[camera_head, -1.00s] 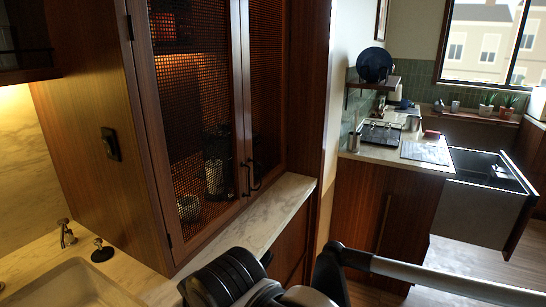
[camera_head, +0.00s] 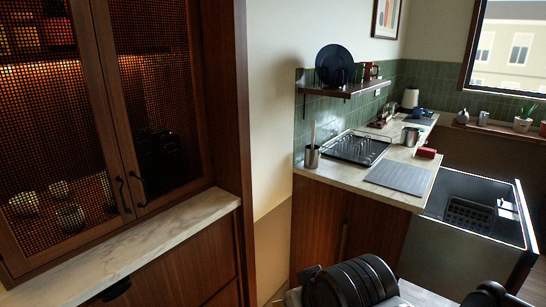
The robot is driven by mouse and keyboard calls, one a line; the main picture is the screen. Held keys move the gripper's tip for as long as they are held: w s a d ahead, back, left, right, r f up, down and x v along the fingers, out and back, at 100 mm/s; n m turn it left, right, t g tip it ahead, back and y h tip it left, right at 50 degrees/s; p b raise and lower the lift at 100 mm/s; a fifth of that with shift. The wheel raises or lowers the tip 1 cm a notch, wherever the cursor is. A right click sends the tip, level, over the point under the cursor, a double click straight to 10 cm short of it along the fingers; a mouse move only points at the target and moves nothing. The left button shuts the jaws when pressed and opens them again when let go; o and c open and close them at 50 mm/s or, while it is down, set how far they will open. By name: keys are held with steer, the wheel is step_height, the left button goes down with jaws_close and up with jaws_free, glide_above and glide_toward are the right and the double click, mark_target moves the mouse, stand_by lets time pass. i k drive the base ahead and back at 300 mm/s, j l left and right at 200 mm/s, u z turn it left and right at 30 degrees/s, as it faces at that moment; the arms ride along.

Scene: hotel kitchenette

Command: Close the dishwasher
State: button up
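The dishwasher (camera_head: 437,258) is at the right of the head view, past the end of the far counter. It stands open like a pulled-out drawer, with a dark interior and bright rim edges. A dark basket (camera_head: 468,214) sits inside it, with a small light item beside the basket. Its front panel (camera_head: 526,262) is at the right edge of the picture, partly cut off. Dark parts of my arm show along the bottom, in front of the dishwasher's lower part. My gripper is not in view.
The far counter (camera_head: 318,172) holds a dish rack (camera_head: 355,147), a grey mat (camera_head: 398,177) and a utensil cup (camera_head: 312,156). A tall cabinet (camera_head: 165,110) with mesh doors and a marble ledge (camera_head: 130,243) stands close on the left. Some floor shows below the dishwasher.

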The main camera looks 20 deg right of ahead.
mark_target(449, 262)
steer(key=k+l+z, duration=0.25)
steer(key=l, duration=0.7)
steer(key=l+z, duration=0.25)
steer(key=l, duration=0.7)
steer(key=l+z, duration=0.25)
steer(key=l, duration=0.75)
steer(key=i+l+z, duration=0.25)
steer(key=l, duration=0.75)
steer(key=k, duration=0.1)
